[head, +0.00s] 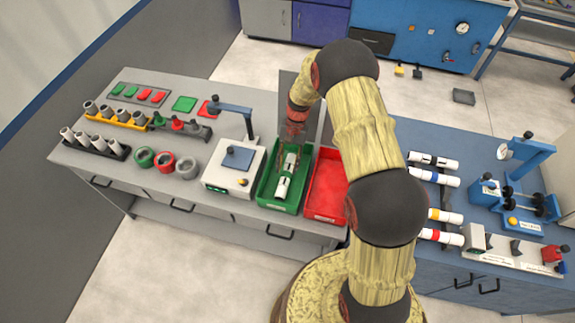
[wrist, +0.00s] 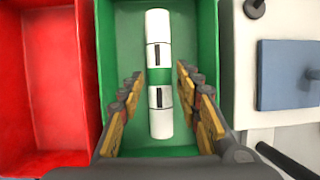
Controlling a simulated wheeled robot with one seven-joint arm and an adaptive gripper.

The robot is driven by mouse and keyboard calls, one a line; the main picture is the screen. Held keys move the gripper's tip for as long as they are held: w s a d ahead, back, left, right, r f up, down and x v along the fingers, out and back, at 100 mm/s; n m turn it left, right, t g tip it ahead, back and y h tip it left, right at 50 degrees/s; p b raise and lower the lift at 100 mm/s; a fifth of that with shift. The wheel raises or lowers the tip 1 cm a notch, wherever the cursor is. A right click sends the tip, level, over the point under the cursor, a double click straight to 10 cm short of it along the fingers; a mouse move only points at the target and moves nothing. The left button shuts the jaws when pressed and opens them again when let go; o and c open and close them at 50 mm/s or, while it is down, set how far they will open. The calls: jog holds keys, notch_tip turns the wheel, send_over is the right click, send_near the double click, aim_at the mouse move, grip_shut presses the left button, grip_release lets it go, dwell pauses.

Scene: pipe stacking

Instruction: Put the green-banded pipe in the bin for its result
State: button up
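The green-banded pipe (head: 283,185) is white with black marks and lies lengthwise inside the green bin (head: 264,192). In the wrist view the pipe (wrist: 159,28) shows its green band at the middle, with the green bin's floor (wrist: 124,35) around it. My gripper (wrist: 160,80) is open above the bin, one finger on each side of the pipe, with a visible gap on both sides. In the head view my gripper (head: 290,152) reaches down over the bin and partly hides the pipe's far end.
An empty red bin (head: 325,188) stands right beside the green bin. A white device with a blue pad (head: 238,158) stands on its left. Several banded pipes (head: 445,215) lie on the blue bench at right. Racks of grey fittings (head: 95,140) stand at far left.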

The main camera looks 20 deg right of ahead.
jog(key=o, duration=0.3)
jog(key=shift+o, duration=0.2)
jog(key=v, duration=1.2)
dwell(0.4)
